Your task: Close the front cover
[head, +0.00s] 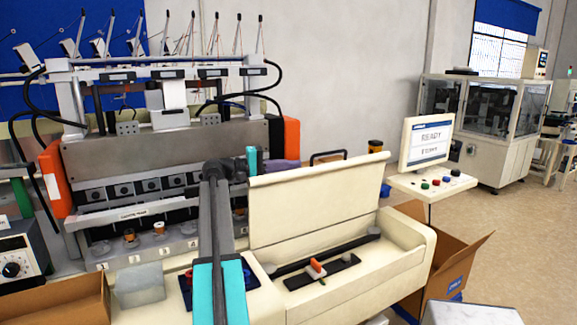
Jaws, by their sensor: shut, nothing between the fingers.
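The front cover (318,203) is a wide cream panel. It stands raised and leans back at the rear of the open cream housing (412,248). Inside the housing are a long black bar (325,253) and a dark plate with a small orange part (317,266). My arm reaches up from the bottom edge, left of the cover, and bends right at its top. My gripper (281,170) is shut and empty at the cover's upper left, by its top edge. The fingertips are hard to make out and seem partly hidden behind the cover.
A screen reading READY (431,140) and a button panel (432,183) stand right of the housing. Cardboard boxes lie at the lower left (60,300) and right (462,275). The multi-head machine (165,165) fills the left. Floor shows at the right.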

